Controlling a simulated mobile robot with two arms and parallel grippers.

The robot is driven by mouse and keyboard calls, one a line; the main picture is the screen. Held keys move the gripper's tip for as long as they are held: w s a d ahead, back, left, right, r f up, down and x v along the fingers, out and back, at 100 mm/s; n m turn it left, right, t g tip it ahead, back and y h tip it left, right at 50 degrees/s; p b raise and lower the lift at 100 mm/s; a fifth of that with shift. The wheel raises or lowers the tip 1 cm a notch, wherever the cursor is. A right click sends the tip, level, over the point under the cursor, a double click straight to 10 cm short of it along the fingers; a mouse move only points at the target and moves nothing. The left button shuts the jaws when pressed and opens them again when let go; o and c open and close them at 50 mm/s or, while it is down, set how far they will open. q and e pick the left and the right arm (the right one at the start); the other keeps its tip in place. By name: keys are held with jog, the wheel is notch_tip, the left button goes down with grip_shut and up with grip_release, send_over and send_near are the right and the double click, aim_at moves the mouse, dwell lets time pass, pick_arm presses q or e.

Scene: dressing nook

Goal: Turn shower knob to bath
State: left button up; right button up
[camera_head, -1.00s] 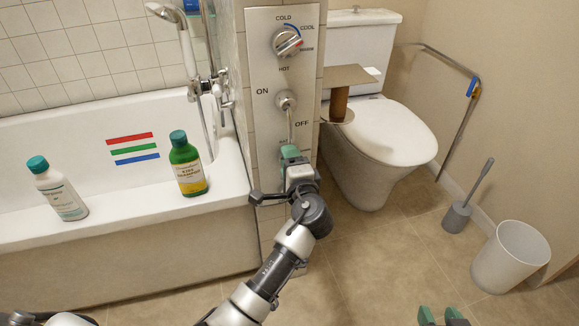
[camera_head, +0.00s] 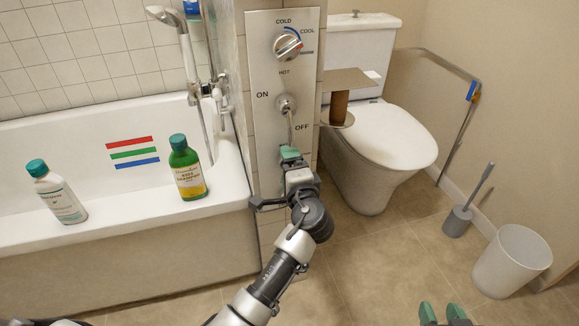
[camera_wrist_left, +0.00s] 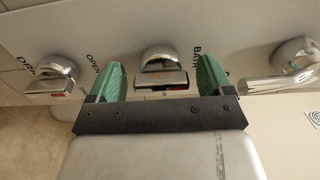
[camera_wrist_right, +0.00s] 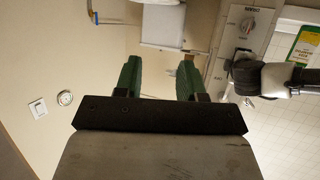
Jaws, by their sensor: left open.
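The chrome shower control panel (camera_head: 268,75) stands upright at the end of the bath. My left gripper is at its lower part in the head view, hiding the lower knobs there. In the left wrist view, my left gripper (camera_wrist_left: 162,80) is open, with its green fingers on either side of a chrome knob (camera_wrist_left: 162,72) with a red mark. A label reading BATH shows beside the right finger and OPEN beside the left. I cannot tell whether the fingers touch the knob. My right gripper (camera_head: 444,314) is open and empty, low over the floor at the right.
Another chrome knob (camera_wrist_left: 50,80) and a chrome lever (camera_wrist_left: 290,68) flank the middle knob. The bath (camera_head: 120,225) has a green shampoo bottle (camera_head: 187,172) and a white bottle (camera_head: 60,200) on its rim. A toilet (camera_head: 385,145), brush (camera_head: 460,215) and bin (camera_head: 511,260) stand right. The floor between is clear.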

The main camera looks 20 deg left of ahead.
pick_arm(q)
jog(key=p+v, duration=0.1)
jog(key=v, duration=1)
pick_arm(e)
jog(key=s+f+g, duration=0.1)
jog(key=s+d+f+g, duration=0.1)
jog(key=s+f+g+h, duration=0.1)
jog(key=shift+s+d+f+g, duration=0.2)
jog(key=shift+d+g, duration=0.1)
jog(key=shift+g, duration=0.1)
pick_arm(q)
jog(key=shift+w, duration=0.15)
